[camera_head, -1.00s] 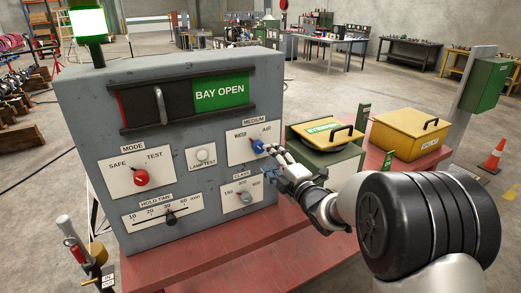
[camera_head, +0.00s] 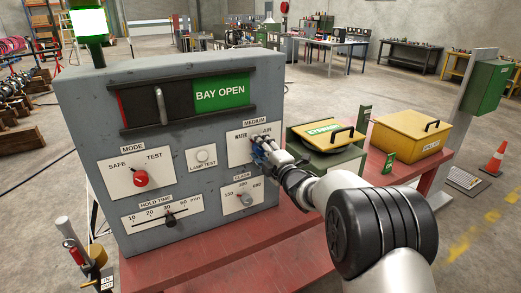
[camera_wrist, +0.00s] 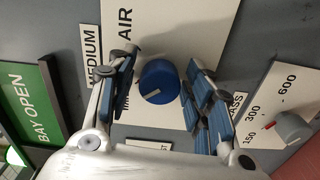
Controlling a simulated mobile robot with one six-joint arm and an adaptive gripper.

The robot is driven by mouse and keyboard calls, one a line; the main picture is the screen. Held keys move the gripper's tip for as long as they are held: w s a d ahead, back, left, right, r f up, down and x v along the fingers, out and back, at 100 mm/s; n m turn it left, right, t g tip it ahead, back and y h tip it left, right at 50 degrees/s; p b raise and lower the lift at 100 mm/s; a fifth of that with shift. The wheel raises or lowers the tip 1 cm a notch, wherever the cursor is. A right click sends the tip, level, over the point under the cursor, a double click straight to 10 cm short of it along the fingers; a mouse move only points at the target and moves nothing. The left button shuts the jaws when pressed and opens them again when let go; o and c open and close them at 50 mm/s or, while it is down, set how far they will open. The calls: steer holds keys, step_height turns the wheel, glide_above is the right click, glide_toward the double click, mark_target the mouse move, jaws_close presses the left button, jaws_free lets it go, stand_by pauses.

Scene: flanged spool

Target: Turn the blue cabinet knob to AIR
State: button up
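The blue knob (camera_wrist: 160,82) sits on the white MEDIUM plate (camera_wrist: 190,30), between the WATER and AIR labels. In the wrist view, a pale mark shows on its face; where its pointer aims is not clear. My gripper (camera_wrist: 161,68) is open, with one finger on each side of the knob. A gap shows on both sides, wider on the left. In the head view, my gripper (camera_head: 262,150) is at the MEDIUM plate and mostly hides the knob. The AIR label (camera_head: 266,133) is visible just above the fingers.
The CLASS knob (camera_head: 245,199) is just below my gripper; it also shows in the wrist view (camera_wrist: 291,127). The red MODE knob (camera_head: 141,179) and HOLD TIME slider (camera_head: 170,219) are to the left.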

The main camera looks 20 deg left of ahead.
steer(key=c, duration=0.8)
steer(key=shift+c, duration=0.2)
steer(key=shift+m, duration=0.4)
steer(key=m, duration=0.7)
steer(key=shift+p, duration=0.3)
steer(key=m+p, duration=0.1)
steer(key=m, duration=0.3)
steer(key=shift+m, duration=0.4)
steer(key=shift+f+m+p, duration=0.1)
steer(key=shift+m+p, duration=0.55)
steer(key=shift+m, duration=0.95)
